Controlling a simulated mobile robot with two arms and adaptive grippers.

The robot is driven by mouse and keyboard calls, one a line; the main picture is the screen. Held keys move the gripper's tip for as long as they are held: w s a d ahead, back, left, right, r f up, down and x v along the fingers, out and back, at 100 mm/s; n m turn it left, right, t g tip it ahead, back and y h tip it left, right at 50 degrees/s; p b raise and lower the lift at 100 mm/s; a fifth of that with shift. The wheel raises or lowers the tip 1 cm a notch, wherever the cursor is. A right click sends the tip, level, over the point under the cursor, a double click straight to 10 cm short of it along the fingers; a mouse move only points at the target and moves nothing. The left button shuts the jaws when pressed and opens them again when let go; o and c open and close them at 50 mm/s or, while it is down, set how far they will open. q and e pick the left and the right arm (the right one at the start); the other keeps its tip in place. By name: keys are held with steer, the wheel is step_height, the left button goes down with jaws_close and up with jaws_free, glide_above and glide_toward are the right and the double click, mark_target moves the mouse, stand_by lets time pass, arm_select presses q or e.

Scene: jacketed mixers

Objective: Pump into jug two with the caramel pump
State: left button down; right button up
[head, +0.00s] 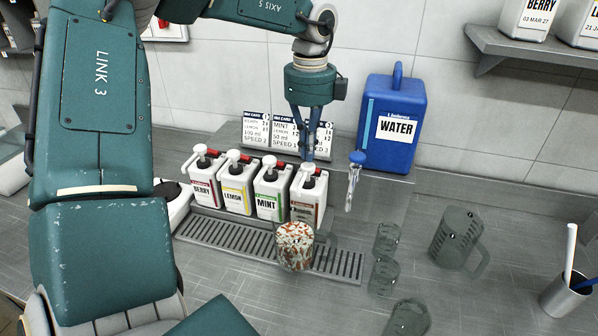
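Several white pump bottles stand in a row behind a drip tray (333,262). The berry (203,188), lemon (236,199) and mint (270,207) labels are readable. Another jug (453,240), seemingly empty, stands to the right. No jug number is readable.
Recipe cards (257,130) stand behind the pumps. A blue water container (390,120) with a tap (353,183) is to their right. Clear glasses (386,240) stand right of the tray. A metal cup (566,295) holds utensils. A shelf (530,50) holds containers at upper right.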

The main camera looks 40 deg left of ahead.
stand_by(0.3)
arm_select(q)
step_height(320, 180, up, 6)
steer(key=p, duration=0.3)
stand_by(0.8)
